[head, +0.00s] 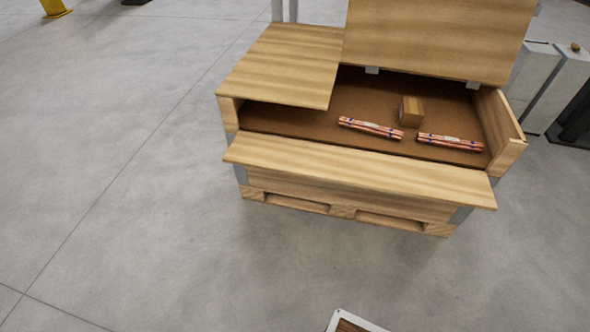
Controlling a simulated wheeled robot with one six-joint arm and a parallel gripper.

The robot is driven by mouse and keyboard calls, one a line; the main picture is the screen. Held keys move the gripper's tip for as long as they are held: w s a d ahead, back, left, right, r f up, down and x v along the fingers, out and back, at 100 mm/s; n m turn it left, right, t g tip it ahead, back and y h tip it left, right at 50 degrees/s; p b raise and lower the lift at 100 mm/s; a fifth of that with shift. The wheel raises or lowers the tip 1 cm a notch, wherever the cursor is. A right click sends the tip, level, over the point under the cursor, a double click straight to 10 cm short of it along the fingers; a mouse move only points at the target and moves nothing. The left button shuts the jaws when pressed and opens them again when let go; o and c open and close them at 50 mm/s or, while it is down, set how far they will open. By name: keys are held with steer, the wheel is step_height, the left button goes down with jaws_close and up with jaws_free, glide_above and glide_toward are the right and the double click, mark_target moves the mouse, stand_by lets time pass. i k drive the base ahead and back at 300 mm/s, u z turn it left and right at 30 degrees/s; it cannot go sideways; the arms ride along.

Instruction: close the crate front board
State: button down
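The wooden crate (232,115) stands on its pallet base in the upper right half of the head view. Its front board (350,172) is folded outward and down, sticking out from the crate's front edge. Inside lie two bundles of copper tubes, one near the middle (370,127) and one at the right (450,142). A small wooden block (411,111) stands behind them. The left lid panel (285,62) lies flat over the left part of the crate. The right lid panel (435,38) is raised at the back. My gripper is not in view.
The grey concrete floor (130,190) is clear in front of and left of the crate. Grey cabinets (545,85) stand close behind its right side. A white-edged panel (352,322) shows at the bottom edge. A yellow post base (54,8) is far left.

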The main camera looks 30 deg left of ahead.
mark_target(441, 182)
steer(key=z, duration=0.05)
steer(key=i, duration=0.95)
steer(key=u, duration=0.05)
